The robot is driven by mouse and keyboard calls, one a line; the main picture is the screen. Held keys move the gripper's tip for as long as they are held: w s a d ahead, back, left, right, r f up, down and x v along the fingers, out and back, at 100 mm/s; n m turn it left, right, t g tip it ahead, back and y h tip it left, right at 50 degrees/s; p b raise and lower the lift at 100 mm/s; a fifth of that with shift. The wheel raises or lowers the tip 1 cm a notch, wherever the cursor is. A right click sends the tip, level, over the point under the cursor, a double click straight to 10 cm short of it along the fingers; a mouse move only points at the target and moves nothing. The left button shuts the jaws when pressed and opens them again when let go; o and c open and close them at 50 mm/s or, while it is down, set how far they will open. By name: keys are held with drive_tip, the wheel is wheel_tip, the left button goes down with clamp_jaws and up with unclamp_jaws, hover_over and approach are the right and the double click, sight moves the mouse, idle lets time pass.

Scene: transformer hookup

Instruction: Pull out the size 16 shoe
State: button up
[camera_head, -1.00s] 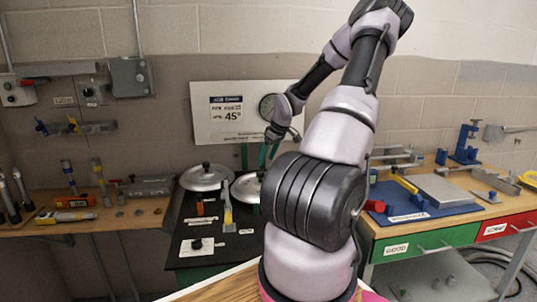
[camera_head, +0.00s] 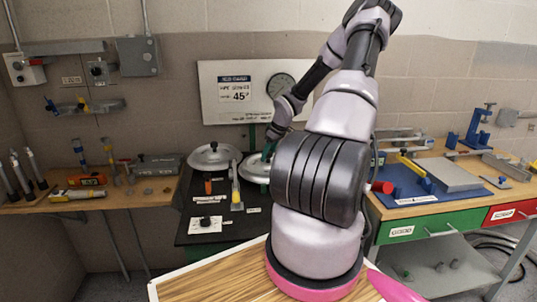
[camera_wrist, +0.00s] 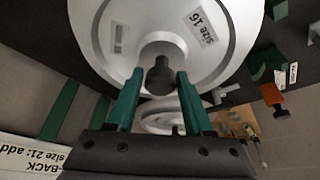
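The size 16 shoe (camera_wrist: 225,45) is a silver round disc with a "size 16" label and a dark central knob (camera_wrist: 159,74), large in the wrist view. My gripper (camera_wrist: 158,80) has green fingers that stand apart, one on each side of the knob, with visible gaps. I cannot tell how deep the fingers are along the knob. In the head view my gripper (camera_head: 268,151) is over the right silver disc (camera_head: 254,172), which my arm partly hides. Its label is not readable there.
Another silver disc (camera_head: 213,157) with a knob lies to the left on the dark bench (camera_head: 190,237). A yellow-handled tool (camera_head: 236,197) stands in front. A blue mat (camera_head: 400,188) lies on the right bench.

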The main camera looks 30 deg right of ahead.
clamp_jaws()
idle(1.1)
idle(0.3)
